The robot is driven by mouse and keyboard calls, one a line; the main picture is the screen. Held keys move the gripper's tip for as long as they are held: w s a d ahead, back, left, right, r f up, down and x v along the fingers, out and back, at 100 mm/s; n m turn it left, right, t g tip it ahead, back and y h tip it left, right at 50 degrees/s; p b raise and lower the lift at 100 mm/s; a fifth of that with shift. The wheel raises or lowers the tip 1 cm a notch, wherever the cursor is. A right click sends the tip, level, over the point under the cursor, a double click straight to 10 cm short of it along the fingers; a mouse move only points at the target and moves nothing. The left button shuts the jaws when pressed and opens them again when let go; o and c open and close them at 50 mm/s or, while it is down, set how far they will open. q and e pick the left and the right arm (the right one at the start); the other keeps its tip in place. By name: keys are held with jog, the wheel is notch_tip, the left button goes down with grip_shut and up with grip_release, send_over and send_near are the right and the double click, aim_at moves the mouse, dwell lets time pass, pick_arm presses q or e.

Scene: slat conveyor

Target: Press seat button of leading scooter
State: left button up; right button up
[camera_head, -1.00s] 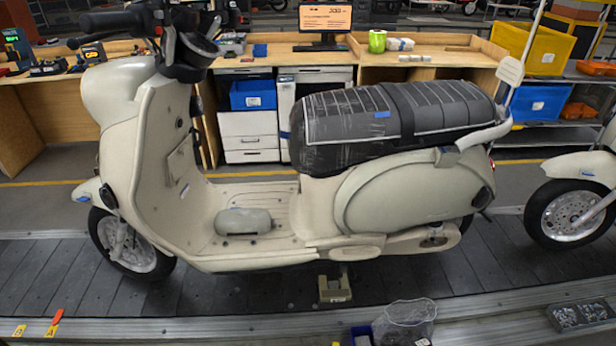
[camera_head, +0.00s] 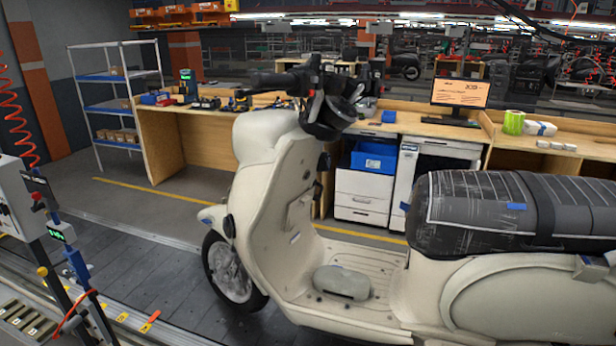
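The leading scooter (camera_head: 272,210) is cream-coloured and stands upright on the slat conveyor (camera_head: 150,240), its front wheel to the left. Its black seat (camera_head: 470,212) is wrapped in plastic, with a small blue tag (camera_head: 516,206) on its side. The rear of the scooter and the end of the seat are cut off at the right edge. I cannot make out a seat button. A grey rounded object (camera_head: 342,282) lies on the footboard. Neither of my grippers shows in the head view.
A control post with a grey box (camera_head: 12,200) and a green display stands at the left. Behind the scooter are a wooden workbench (camera_head: 160,140), drawers (camera_head: 362,195) and a monitor (camera_head: 460,93). A shelf rack (camera_head: 108,76) stands at the back left. The conveyor left of the front wheel is clear.

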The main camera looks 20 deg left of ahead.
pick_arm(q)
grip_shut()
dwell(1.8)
